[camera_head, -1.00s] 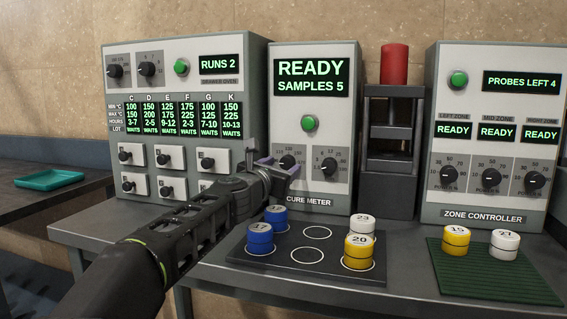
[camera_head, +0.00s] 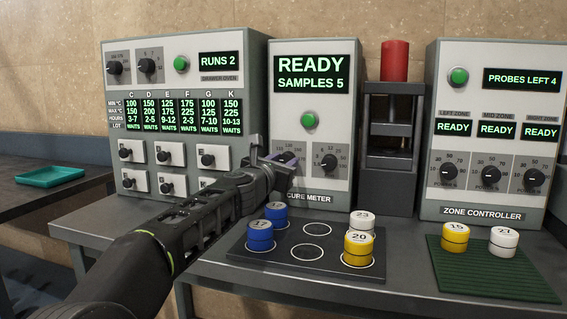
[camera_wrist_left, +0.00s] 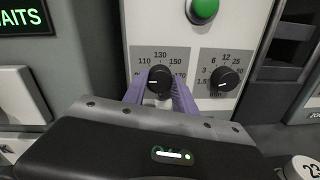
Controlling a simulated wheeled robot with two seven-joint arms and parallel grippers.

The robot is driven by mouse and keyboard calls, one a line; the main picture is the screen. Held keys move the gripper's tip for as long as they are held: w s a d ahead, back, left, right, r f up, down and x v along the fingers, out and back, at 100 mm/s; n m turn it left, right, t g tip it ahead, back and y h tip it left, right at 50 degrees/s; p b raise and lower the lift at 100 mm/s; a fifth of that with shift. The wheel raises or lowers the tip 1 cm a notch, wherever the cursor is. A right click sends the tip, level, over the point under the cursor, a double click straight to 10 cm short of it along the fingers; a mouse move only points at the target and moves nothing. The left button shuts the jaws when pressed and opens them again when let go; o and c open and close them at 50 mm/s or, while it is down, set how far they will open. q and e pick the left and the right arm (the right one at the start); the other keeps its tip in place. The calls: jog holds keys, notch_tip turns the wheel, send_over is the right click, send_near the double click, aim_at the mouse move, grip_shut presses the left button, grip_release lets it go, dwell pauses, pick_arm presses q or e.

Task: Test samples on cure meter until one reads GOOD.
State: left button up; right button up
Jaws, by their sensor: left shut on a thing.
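The cure meter (camera_head: 314,130) reads READY and SAMPLES 5. My left gripper (camera_head: 282,163) is at its left dial. In the left wrist view the purple fingers (camera_wrist_left: 160,90) are shut on the black left dial knob (camera_wrist_left: 159,78), whose white mark points left. The right dial knob (camera_wrist_left: 225,79) stands free beside it. The green button (camera_head: 309,120) is above the dials. On the dark sample tray (camera_head: 300,270) stand two blue samples (camera_head: 260,238), a white sample 23 (camera_head: 362,222) and a yellow sample 20 (camera_head: 358,250). My right gripper is not in view.
The drawer oven (camera_head: 185,80) is at left. A press (camera_head: 390,150) with a red cylinder (camera_head: 395,62) is right of the meter. The zone controller (camera_head: 490,130) stands behind a green mat (camera_head: 480,280) with yellow 19 (camera_head: 456,238) and white 21 (camera_head: 503,242). A teal tray (camera_head: 50,177) lies far left.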

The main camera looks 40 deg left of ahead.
pick_arm(q)
grip_shut()
